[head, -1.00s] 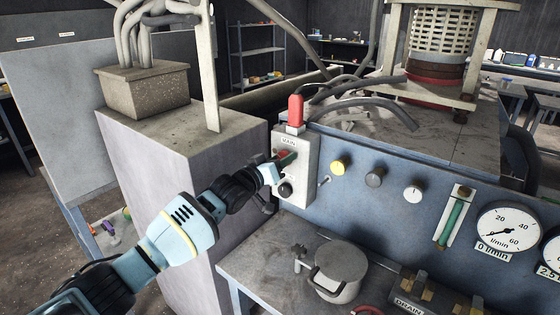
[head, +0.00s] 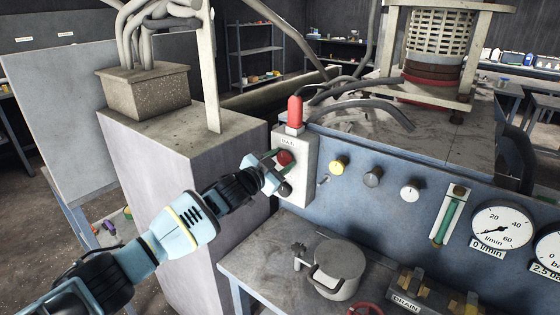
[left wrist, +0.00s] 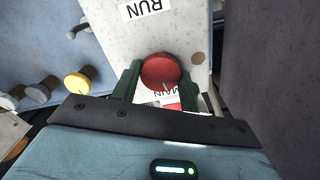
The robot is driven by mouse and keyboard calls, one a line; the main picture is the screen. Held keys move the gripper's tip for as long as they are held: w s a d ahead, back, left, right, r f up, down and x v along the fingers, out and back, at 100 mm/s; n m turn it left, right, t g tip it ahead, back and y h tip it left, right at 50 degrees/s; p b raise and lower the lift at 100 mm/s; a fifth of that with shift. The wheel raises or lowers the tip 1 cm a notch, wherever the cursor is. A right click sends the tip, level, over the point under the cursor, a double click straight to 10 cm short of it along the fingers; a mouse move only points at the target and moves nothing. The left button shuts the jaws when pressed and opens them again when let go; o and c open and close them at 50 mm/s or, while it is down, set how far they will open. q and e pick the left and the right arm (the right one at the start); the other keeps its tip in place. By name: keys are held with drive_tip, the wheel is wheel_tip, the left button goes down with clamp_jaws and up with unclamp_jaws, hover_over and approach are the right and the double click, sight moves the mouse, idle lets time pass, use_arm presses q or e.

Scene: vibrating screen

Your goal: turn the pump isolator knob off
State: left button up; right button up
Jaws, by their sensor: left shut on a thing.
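A round red knob (head: 285,158) sits on the pale switch box labelled MAIN (head: 305,160), at the left end of the blue panel. No label reading pump isolator is legible. My left gripper (head: 279,166) is at the box face with its green fingers on either side of the red knob. In the left wrist view, the fingers flank the red knob (left wrist: 161,72) and are shut on it. A small light mark shows near the knob's lower edge there. The RUN label (left wrist: 146,9) appears upside down above it. My right gripper is out of view.
A dark knob (head: 285,189) sits just below the red one. A red beacon (head: 295,110) tops the box. Yellow (head: 339,165), grey (head: 373,176) and white (head: 410,190) knobs line the panel to the right. A lidded pot (head: 340,265) stands on the bench below.

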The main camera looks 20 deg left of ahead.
use_arm(q)
drive_tip(key=shift+m, duration=0.8)
drive_tip(key=o, duration=1)
drive_tip(key=shift+s, duration=0.1)
